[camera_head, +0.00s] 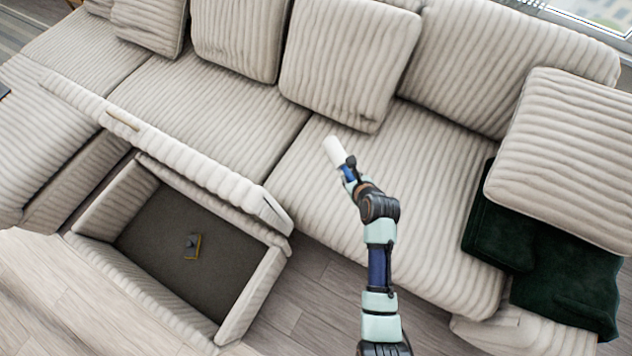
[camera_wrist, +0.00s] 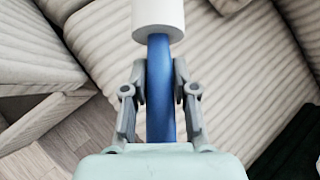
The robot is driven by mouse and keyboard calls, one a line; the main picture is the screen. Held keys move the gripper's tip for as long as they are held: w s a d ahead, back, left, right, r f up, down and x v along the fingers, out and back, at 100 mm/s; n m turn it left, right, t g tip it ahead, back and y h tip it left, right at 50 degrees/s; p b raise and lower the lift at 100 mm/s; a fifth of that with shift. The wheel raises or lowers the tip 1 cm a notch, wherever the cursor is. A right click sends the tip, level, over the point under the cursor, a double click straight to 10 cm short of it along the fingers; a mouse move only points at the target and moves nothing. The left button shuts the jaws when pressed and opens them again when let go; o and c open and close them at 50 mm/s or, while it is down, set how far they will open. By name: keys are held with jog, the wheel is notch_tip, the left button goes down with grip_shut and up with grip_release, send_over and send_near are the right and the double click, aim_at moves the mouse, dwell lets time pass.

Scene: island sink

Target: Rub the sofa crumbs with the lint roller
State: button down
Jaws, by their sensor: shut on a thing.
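The lint roller has a white roll (camera_head: 335,151) and a blue handle. My gripper (camera_head: 352,170) is shut on the blue handle, over the right seat cushion of the sofa (camera_head: 420,165). In the wrist view the blue handle (camera_wrist: 160,85) runs between the two fingers of my gripper (camera_wrist: 160,85), with the white roll (camera_wrist: 158,14) beyond the fingertips. I cannot tell whether the roll touches the cushion. No crumbs can be made out on the ribbed beige fabric in either view.
An open storage compartment (camera_head: 152,282) at lower left holds a small dark and yellow object (camera_head: 192,246). Its raised lid (camera_head: 180,150) stands left of my arm. Beige pillows (camera_head: 350,60) line the backrest. A dark green blanket (camera_head: 560,275) lies at right, partly under a pillow (camera_head: 570,150).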

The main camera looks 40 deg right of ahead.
jog(key=s+d+f+m+b, duration=0.1)
jog(key=s+d+f+b, duration=0.2)
jog(key=f+b, duration=0.3)
jog(key=s+d+f+m+h+b, duration=0.1)
jog(key=s+d+f+b, duration=0.3)
jog(key=f, duration=0.7)
jog(key=s+d+f+h+b, duration=0.1)
jog(key=s+d+f+b, duration=0.2)
jog(key=d+f+b, duration=0.4)
jog(key=shift+s+d+f+m+g+b, duration=0.1)
jog(key=shift+f+m+g+b, duration=0.1)
jog(key=shift+f+b, duration=0.5)
jog(key=shift+s+d+f+m+g+b, duration=0.15)
jog(key=shift+f+b, duration=0.25)
jog(key=shift+b, duration=0.5)
jog(key=shift+a+f, duration=0.1)
jog(key=shift+f, duration=1.05)
jog(key=shift+s+d+r+p, duration=0.1)
jog(key=shift+s+d+p, duration=0.3)
jog(key=shift+s, duration=0.5)
jog(key=shift+s+d+p, duration=0.15)
jog(key=shift+s+d, duration=0.3)
jog(key=shift+s, duration=0.45)
